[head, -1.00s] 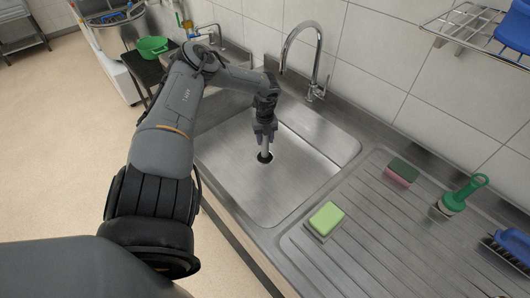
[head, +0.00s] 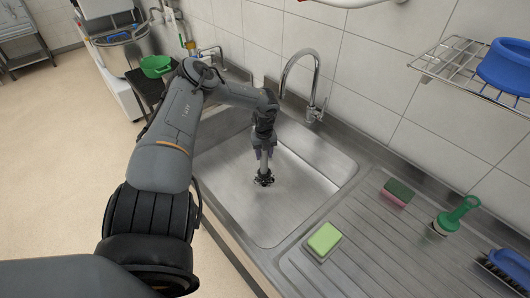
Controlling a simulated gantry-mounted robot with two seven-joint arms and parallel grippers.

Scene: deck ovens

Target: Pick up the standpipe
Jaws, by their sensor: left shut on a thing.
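The standpipe (head: 264,164) is a short grey metal pipe with a dark lower end, upright over the basin of the steel sink (head: 232,206). My left gripper (head: 264,151) is shut on its upper part from above. The dark drain hole is not visible now; the pipe's lower end covers that spot. Whether that end is clear of the basin floor is hard to tell. My right gripper is not in view.
A curved tap (head: 300,62) stands behind the basin. On the ribbed drainboard (head: 345,262) are a green sponge (head: 324,239), a pink-and-green sponge (head: 397,192), a green brush (head: 456,216) and a blue brush (head: 512,264). A wire shelf (head: 458,64) hangs at upper right.

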